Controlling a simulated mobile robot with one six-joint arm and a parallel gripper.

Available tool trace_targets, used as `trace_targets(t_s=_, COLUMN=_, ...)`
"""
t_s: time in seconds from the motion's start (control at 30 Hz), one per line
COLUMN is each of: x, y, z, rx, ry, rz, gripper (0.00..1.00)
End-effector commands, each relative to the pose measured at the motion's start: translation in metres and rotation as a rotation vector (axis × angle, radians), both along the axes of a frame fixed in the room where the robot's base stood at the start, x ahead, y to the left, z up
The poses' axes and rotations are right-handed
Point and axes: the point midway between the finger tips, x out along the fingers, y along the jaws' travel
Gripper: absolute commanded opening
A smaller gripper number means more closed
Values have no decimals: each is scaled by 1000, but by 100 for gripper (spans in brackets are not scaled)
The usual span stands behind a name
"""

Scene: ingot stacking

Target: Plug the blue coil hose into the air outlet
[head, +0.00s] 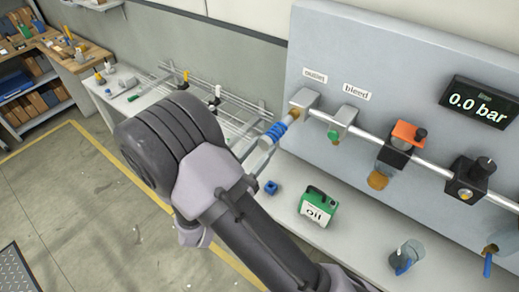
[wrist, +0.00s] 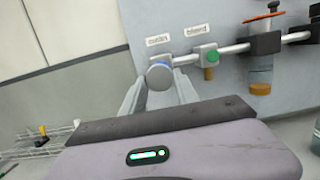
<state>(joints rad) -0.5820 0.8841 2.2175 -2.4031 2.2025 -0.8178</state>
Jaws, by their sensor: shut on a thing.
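The blue coil hose (head: 276,131) is in my gripper (head: 262,145), which is shut on it. The hose's brass-coloured end points up and right at the leftmost block on the pipe, the air outlet (head: 305,98). In the head view the end meets or nearly meets the block; I cannot tell whether it is seated. In the wrist view the hose's round blue-grey back end (wrist: 159,75) sits between my gripper's fingers (wrist: 160,92), in front of the outlet, and hides the joint. The display (head: 480,102) reads 0.0 bar.
A second block labelled "bleed" with a green knob (head: 334,135) is just right of the outlet. An orange-topped filter unit (head: 404,140) and a black regulator (head: 470,178) follow. A green oil can (head: 318,208), a small blue part (head: 270,187) and a clear cup (head: 406,256) stand on the bench.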

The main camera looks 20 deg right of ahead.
Motion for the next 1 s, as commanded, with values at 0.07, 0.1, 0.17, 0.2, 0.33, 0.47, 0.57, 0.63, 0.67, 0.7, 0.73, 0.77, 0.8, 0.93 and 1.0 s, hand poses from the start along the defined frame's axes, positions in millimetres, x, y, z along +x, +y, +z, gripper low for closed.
trace_targets(t_s=0.07, x=0, y=0, z=0, rx=0, ry=0, rz=0, gripper=0)
trace_targets(t_s=0.1, x=0, y=0, z=0, rx=0, ry=0, rz=0, gripper=0)
trace_targets(t_s=0.17, x=0, y=0, z=0, rx=0, ry=0, rz=0, gripper=0)
trace_targets(t_s=0.2, x=0, y=0, z=0, rx=0, ry=0, rz=0, gripper=0)
trace_targets(t_s=0.33, x=1, y=-2, z=0, rx=0, ry=0, rz=0, gripper=0)
trace_targets(t_s=0.47, x=3, y=-4, z=1, rx=0, ry=0, rz=0, gripper=0)
trace_targets(t_s=0.57, x=4, y=-5, z=1, rx=0, ry=0, rz=0, gripper=0)
trace_targets(t_s=0.63, x=5, y=-6, z=1, rx=1, ry=-1, rz=-1, gripper=0)
trace_targets(t_s=0.67, x=5, y=-7, z=0, rx=0, ry=0, rz=0, gripper=0)
trace_targets(t_s=0.7, x=5, y=-7, z=0, rx=1, ry=-1, rz=0, gripper=0)
trace_targets(t_s=0.73, x=5, y=-7, z=0, rx=1, ry=-1, rz=0, gripper=0)
trace_targets(t_s=0.77, x=5, y=-7, z=0, rx=1, ry=-1, rz=0, gripper=0)
trace_targets(t_s=0.8, x=5, y=-7, z=0, rx=0, ry=0, rz=0, gripper=0)
trace_targets(t_s=0.93, x=5, y=-6, z=0, rx=0, ry=0, rz=0, gripper=0)
trace_targets(t_s=1.0, x=5, y=-6, z=0, rx=0, ry=0, rz=0, gripper=0)
